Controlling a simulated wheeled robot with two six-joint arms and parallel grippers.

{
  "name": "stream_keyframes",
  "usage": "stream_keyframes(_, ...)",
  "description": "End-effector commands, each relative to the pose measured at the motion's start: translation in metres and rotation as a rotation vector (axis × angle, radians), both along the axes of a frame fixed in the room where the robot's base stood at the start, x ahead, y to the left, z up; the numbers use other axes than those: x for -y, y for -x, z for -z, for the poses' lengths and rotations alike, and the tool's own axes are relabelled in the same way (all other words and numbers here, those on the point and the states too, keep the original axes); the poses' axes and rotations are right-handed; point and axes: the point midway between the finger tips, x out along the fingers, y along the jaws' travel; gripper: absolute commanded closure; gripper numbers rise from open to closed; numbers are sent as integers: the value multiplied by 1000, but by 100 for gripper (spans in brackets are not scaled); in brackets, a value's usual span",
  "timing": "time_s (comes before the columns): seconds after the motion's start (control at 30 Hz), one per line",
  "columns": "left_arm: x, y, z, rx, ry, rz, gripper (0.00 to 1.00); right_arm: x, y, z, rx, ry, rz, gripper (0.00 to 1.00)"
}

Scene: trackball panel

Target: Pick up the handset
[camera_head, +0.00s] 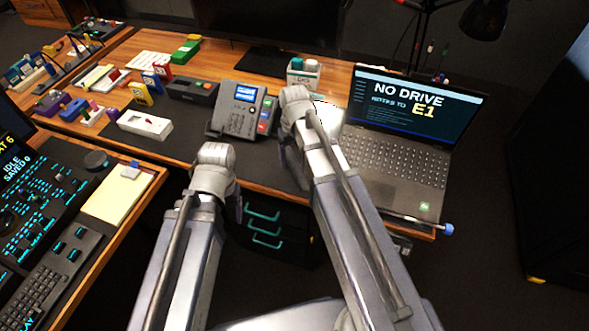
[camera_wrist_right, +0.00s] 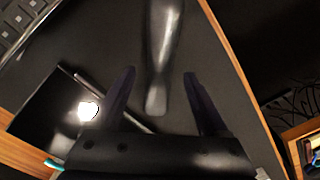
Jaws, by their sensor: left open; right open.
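A long, dark, glossy thing that looks like the handset (camera_wrist_right: 165,50) lies on the dark mat in the right wrist view. My right gripper (camera_wrist_right: 158,88) is open, with its fingers apart on either side of the handset's near end and not closed on it. In the head view my right gripper's wrist (camera_head: 296,100) is over the mat beside the grey desk phone (camera_head: 238,118), and the arm hides the handset there. My left gripper (camera_head: 217,158) is at the desk's front edge, below and left of the phone; its fingers are mostly hidden.
An open laptop (camera_head: 395,165) stands right of my right arm. A white box (camera_head: 150,125) and a dark device (camera_head: 192,90) are left of the phone. A monitor stands behind. The desk's wooden front edge (camera_wrist_right: 240,75) runs close beside the handset.

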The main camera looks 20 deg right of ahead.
Motion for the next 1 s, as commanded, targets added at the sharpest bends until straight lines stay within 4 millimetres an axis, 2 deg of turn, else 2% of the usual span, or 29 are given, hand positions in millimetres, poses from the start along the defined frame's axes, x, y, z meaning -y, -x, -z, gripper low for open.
stream_keyframes(0.03, 0, 0, 13, 0, 0, 0, 28, 1, 1, 14, 0, 0, 0, 22)
stream_keyframes(0.2, 0, 0, 31, 0, 0, 0, 28, 1, 0, 31, 0, 0, 0, 22)
stream_keyframes(0.5, 0, 0, 31, 0, 0, 1, 28, 1, 1, 31, 0, 0, 0, 22)
stream_keyframes(1.0, 0, 0, 31, 0, 0, 0, 28, 1, 1, 31, 0, 0, 0, 78)
